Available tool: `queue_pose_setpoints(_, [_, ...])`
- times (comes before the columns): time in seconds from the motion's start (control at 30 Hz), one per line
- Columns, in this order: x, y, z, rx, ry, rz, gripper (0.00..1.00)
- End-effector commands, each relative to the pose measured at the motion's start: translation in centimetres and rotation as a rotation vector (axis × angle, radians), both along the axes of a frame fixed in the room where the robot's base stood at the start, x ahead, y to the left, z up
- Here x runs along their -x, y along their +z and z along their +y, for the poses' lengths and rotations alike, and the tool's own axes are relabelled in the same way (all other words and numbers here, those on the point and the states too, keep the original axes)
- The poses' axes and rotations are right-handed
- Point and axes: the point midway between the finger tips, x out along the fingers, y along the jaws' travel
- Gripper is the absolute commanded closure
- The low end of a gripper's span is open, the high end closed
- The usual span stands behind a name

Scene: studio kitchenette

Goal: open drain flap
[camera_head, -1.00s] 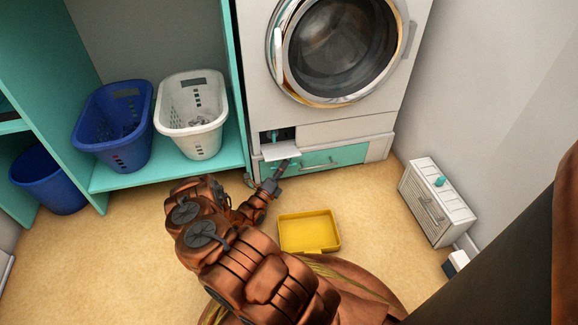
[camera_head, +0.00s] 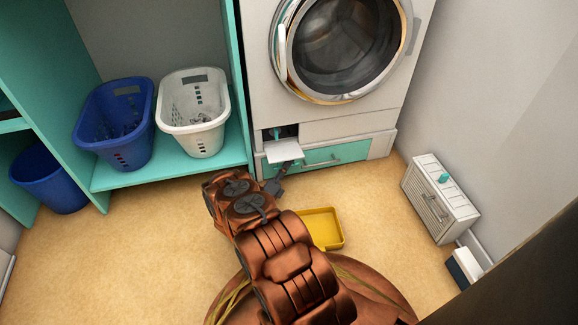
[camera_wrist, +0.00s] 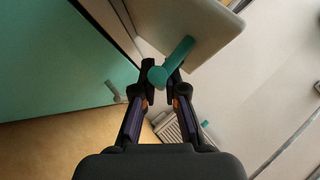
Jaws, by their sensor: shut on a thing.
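The drain flap (camera_head: 284,151) is a small white panel low on the left of the washing machine front. It stands out from the machine, swung down, with a dark opening (camera_head: 288,131) above and behind it. A teal part (camera_head: 277,134) shows inside the opening. In the wrist view the white flap (camera_wrist: 195,28) fills the upper middle, and a teal peg-like handle (camera_wrist: 180,55) sticks out from it. My gripper (camera_wrist: 162,77) is shut on this handle. In the head view my gripper (camera_head: 284,170) is just below the flap, partly hidden by my arm.
A teal drawer front with a bar handle (camera_head: 336,157) lies right of the flap. A yellow tray (camera_head: 328,243) is on the floor, partly behind my arm. Laundry baskets, blue (camera_head: 115,130) and white (camera_head: 193,115), stand left on a teal shelf. A white louvred cabinet (camera_head: 438,205) stands right.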

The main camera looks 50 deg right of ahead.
Motion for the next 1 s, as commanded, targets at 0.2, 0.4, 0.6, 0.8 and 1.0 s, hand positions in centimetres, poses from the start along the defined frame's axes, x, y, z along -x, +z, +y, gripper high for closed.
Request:
queue_pose_setpoints(0.2, [0.30, -0.09, -0.15, 0.008, -0.009, -0.009, 1.00])
queue_pose_setpoints(0.4, [0.30, -0.07, -0.14, 0.010, -0.009, -0.010, 1.00])
queue_pose_setpoints(0.6, [0.34, -0.07, -0.17, 0.009, -0.010, -0.010, 1.00])
queue_pose_setpoints(0.8, [0.39, -0.10, -0.18, 0.009, -0.012, -0.009, 0.73])
queue_pose_setpoints(1.0, [0.34, -0.18, -0.10, 0.007, -0.009, -0.008, 0.63])
